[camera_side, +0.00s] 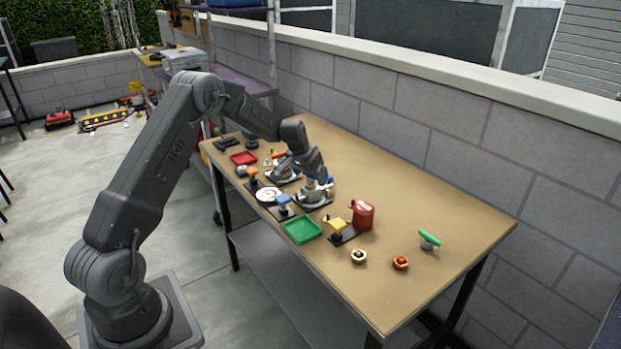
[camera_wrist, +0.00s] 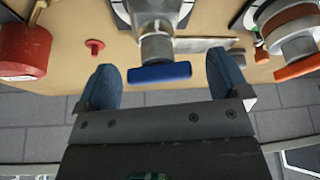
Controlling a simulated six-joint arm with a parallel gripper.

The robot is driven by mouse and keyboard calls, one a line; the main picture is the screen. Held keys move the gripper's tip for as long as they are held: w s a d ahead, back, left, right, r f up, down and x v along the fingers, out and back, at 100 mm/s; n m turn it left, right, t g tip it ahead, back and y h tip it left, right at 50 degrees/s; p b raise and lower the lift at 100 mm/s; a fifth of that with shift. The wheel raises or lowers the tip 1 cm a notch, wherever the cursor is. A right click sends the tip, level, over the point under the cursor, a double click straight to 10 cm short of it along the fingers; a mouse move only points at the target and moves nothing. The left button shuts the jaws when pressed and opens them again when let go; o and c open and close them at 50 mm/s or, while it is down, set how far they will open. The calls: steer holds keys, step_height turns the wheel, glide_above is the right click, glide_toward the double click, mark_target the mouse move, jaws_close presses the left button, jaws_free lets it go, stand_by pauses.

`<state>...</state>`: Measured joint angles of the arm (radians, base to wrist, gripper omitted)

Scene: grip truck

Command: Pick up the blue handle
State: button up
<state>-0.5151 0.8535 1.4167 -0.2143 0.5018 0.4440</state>
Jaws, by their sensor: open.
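The blue handle (camera_wrist: 160,73) is a short bar on the end of a grey metal fitting (camera_wrist: 156,46) in the wrist view. My gripper (camera_wrist: 161,76) is open, with one dark blue finger to the left of the handle and one to the right. There is a gap on both sides, and neither finger touches the handle. In the side view my gripper (camera_side: 321,180) is low over a grey valve fixture (camera_side: 313,198) on the table. A bit of blue shows beside it, partly covered by the gripper.
A red can (camera_wrist: 24,48) stands at the left in the wrist view, with a small red knob (camera_wrist: 95,47) beside it. An orange-handled fitting (camera_wrist: 299,67) is at the right.

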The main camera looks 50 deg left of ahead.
steer(key=shift+w+f, duration=0.1)
steer(key=shift+f, duration=0.15)
steer(key=shift+c, duration=0.4)
steer(key=c, duration=1)
steer(key=shift+o, duration=0.2)
steer(key=shift+r, duration=0.15)
